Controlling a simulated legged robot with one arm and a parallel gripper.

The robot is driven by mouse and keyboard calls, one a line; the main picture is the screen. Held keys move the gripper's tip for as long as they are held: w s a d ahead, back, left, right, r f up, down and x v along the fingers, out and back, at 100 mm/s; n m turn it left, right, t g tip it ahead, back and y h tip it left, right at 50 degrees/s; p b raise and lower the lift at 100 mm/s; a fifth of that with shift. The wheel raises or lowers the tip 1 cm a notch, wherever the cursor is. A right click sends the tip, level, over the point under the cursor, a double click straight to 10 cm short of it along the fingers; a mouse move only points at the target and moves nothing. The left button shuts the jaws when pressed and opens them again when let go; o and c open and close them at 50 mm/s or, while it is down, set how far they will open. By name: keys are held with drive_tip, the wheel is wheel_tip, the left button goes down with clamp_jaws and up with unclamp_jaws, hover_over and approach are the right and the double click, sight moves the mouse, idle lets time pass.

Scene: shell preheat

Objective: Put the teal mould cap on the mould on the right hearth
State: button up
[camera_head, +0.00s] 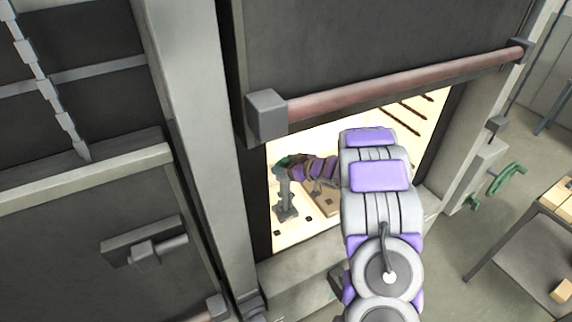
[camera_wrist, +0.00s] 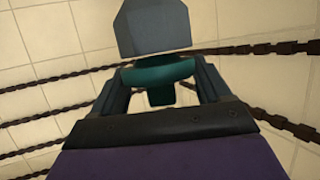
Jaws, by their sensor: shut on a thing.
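My gripper (camera_wrist: 160,88) is shut on the teal mould cap (camera_wrist: 158,72), which sits between its two fingers in the wrist view. In the head view, my arm reaches through the right hearth's opening, and the cap (camera_head: 284,161) shows as a small teal patch inside. A grey upright piece with a wider foot (camera_head: 285,196), which looks like the mould, stands on the hearth floor just below the cap. A grey block (camera_wrist: 154,28) shows just beyond the cap in the wrist view. I cannot tell whether cap and mould touch.
A raised door with a reddish bar (camera_head: 400,82) hangs above the opening. A grey post (camera_head: 192,120) borders it on the left. A tan slab (camera_head: 322,203) lies beside the mould. A table (camera_head: 550,205) stands outside right.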

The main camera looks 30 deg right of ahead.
drive_tip(key=shift+f, duration=0.5)
drive_tip(key=o, duration=0.8)
drive_tip(key=shift+c, duration=0.2)
drive_tip(key=p+v, duration=0.3)
drive_tip(key=v, duration=0.8)
idle(0.5)
